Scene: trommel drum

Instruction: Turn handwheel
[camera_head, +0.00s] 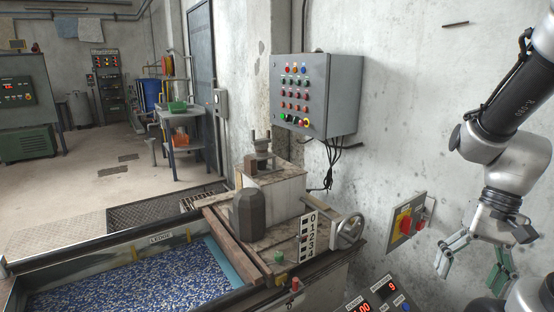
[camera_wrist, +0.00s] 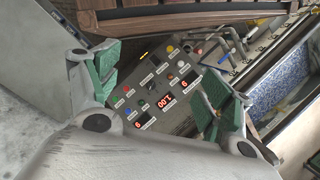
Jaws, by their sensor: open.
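The handwheel (camera_head: 347,232) is a grey metal wheel on the right side of the machine's bench. It stands to the right of a white plate (camera_head: 308,238) marked 0 to 4. My gripper (camera_head: 472,268) hangs at the right of the head view, apart from the handwheel and to its right. Its green-padded fingers are spread and empty. In the wrist view my gripper (camera_wrist: 155,92) is open, with a button panel (camera_wrist: 160,88) showing beyond its fingers. I cannot make out the handwheel in the wrist view.
A red switch on a yellow plate (camera_head: 404,222) is on the wall between handwheel and arm. The panel with red digits (camera_head: 378,293) is low in front. A grey control box (camera_head: 315,95) hangs above the bench. A trough of blue and white pellets (camera_head: 135,283) lies left.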

